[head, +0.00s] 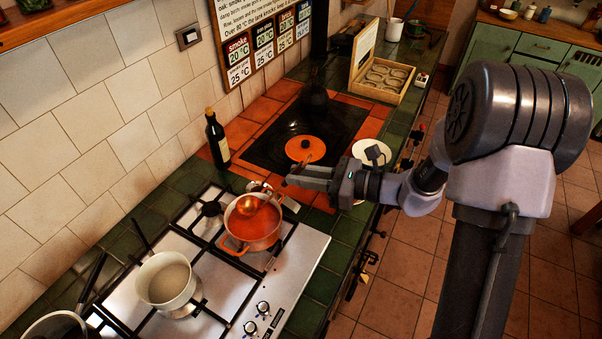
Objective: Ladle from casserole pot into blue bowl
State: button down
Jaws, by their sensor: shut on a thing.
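The orange casserole pot (262,242) stands on the gas hob, with red-orange contents inside. A copper-coloured ladle (247,204) has its bowl over the pot's opening; I cannot tell whether it touches the contents. My gripper (288,182) is just behind and right of the pot, shut on the ladle's handle, which is partly hidden by the jaws. I cannot make out a blue bowl in this view.
A cream saucepan (167,280) stands on the hob in front of the casserole. A dark bottle (216,140) stands by the tiled wall. An orange lid (304,148) lies on the black panel, and a white plate (369,149) is right of it, partly behind my arm.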

aim_at(302, 162)
notch_tip(302, 162, down, 8)
jog(key=b, duration=0.6)
dwell(1.1)
notch_tip(302, 162, up, 12)
jog(key=p, duration=0.8)
jog(key=shift+r, duration=0.15)
jog(key=shift+f, duration=0.2)
dwell(0.8)
